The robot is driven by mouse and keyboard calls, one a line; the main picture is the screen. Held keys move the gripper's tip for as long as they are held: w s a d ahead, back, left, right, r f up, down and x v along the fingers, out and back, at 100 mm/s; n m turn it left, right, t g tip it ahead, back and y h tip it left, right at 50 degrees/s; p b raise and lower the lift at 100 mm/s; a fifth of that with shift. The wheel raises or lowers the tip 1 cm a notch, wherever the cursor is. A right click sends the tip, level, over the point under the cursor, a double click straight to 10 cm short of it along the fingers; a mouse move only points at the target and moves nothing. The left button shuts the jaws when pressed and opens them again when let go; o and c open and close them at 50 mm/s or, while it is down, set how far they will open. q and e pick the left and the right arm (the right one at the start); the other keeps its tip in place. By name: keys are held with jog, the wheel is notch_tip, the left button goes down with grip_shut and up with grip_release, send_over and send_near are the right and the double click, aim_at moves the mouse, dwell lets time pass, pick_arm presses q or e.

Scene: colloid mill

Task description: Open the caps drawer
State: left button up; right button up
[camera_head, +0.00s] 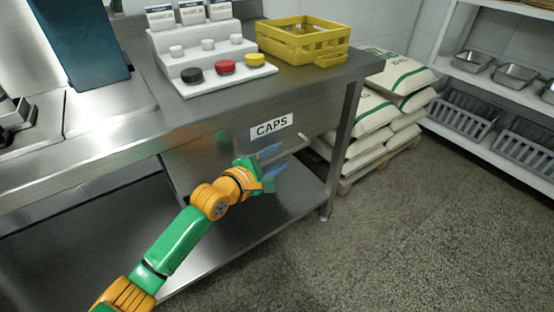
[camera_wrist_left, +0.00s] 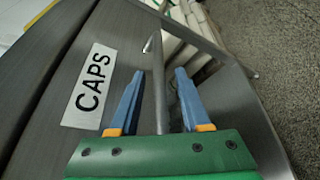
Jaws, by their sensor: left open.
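The caps drawer (camera_head: 215,152) is a grey metal front under the steel table, with a white CAPS label (camera_head: 271,126). The label also shows in the left wrist view (camera_wrist_left: 89,86). The drawer front looks flush with the table. Its bar handle (camera_wrist_left: 158,85) runs between the two blue fingers in the left wrist view, and part of it shows in the head view (camera_head: 291,144). My left gripper (camera_head: 276,158) is open in front of the drawer, its fingers on either side of the bar. I cannot tell whether they touch it. My right gripper is not in view.
On the table stand a white stepped rack (camera_head: 205,55) with colored caps and a yellow crate (camera_head: 303,38). A lower shelf (camera_head: 255,212) lies under the drawer. Stacked sacks (camera_head: 372,115) stand right of the table. The floor (camera_head: 400,240) in front is clear.

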pick_arm(q)
grip_shut()
dwell(1.4)
